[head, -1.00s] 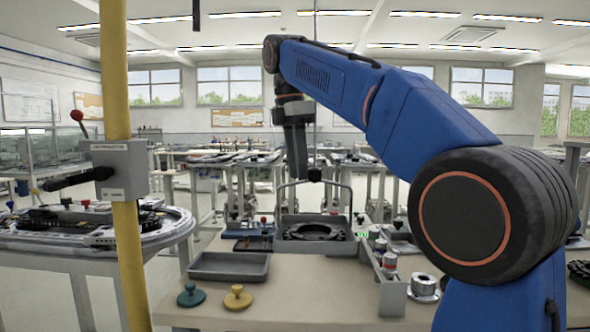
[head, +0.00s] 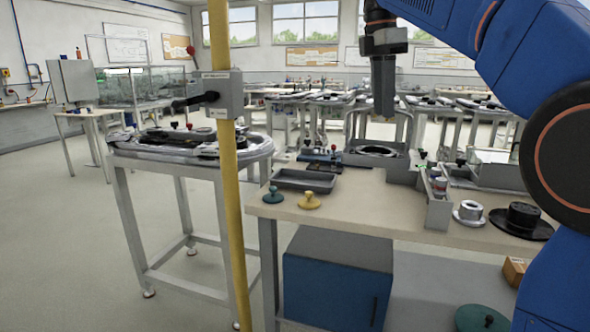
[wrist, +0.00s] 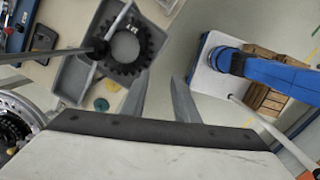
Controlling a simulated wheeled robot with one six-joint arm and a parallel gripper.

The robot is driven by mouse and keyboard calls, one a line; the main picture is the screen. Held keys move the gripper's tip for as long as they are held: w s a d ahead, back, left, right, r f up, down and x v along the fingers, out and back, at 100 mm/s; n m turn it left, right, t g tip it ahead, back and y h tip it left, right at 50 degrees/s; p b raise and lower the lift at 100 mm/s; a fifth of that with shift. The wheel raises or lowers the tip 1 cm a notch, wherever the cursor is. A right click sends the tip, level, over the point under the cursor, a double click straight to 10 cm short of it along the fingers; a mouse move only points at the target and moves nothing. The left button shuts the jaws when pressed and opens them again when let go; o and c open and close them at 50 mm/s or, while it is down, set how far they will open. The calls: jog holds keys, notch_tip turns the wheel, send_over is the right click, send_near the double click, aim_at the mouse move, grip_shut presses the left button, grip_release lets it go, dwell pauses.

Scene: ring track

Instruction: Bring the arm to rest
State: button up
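My blue arm (head: 440,20) reaches in from the right of the head view, raised over the bench (head: 390,210). Its end, my gripper (head: 384,112), points down above the back of the bench, near the grey tray with the dark ring. In the wrist view the two grey fingers (wrist: 158,85) stand apart with nothing between them, so it is open and empty. The toothed dark ring (wrist: 125,48) in its grey tray (wrist: 70,80) shows to the left of the fingers. The fingertips are hard to make out in the head view.
A yellow post (head: 222,130) with a grey lever box stands left of the bench. A shallow grey tray (head: 305,180), a teal knob (head: 273,195) and a yellow knob (head: 309,201) lie at its front left. A blue cabinet (head: 335,280) is beneath. Floor at left is open.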

jog(key=s+d+f+m+t, duration=0.1)
jog(key=s+d+f+m, duration=0.2)
jog(key=s+f+m, duration=0.3)
jog(key=s+d+f+m+t+y, duration=0.1)
jog(key=s+d+f+m+t, duration=0.1)
jog(key=s+f+m, duration=0.5)
jog(key=s+d+f+m+t, duration=0.1)
jog(key=s+d+f+m, duration=0.3)
jog(key=s+f, duration=1.1)
notch_tip(320, 180, down, 12)
jog(key=m, duration=0.2)
jog(key=shift+s+d+r+m+t, duration=0.2)
jog(key=shift+s+r+m+t, duration=0.05)
jog(key=shift+s+m+t, duration=0.1)
